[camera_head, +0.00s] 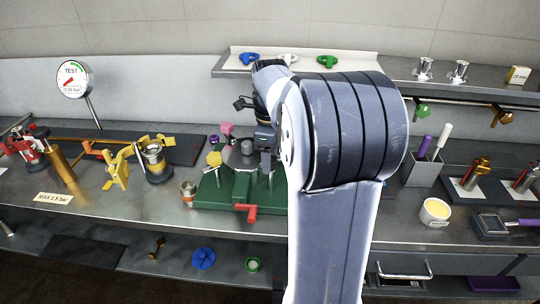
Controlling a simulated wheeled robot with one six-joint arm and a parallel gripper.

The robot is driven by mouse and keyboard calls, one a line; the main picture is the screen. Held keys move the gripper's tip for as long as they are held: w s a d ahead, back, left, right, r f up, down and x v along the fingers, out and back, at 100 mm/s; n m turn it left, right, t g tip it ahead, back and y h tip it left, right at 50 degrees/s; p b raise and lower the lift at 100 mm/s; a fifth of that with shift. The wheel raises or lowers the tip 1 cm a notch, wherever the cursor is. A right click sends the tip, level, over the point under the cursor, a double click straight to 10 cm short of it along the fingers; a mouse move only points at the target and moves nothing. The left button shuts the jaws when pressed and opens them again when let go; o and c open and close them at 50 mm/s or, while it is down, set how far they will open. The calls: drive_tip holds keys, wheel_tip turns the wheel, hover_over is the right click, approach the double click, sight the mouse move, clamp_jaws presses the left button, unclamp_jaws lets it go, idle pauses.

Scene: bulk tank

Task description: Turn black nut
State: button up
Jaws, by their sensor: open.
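A green fixture (212,195) stands on the bench left of my arm. It carries a dark grey round part with a grey cylindrical top (247,147), a yellow knob (214,159), a pink knob (227,129), a purple knob (214,139) and a red handle (249,211). I cannot make out a clearly black nut; my arm hides the fixture's right side. My gripper (266,158) is small and partly hidden by my arm, over the right part of the fixture. It is open, and I cannot tell whether it touches anything.
Yellow clamp-like parts (117,167) and a red valve (29,150) are further left. A shelf (400,88) with coloured knobs is behind. A cup of yellow stuff (435,211) is at right.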

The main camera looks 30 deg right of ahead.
drive_tip(key=c, duration=1)
drive_tip(key=shift+o, duration=0.2)
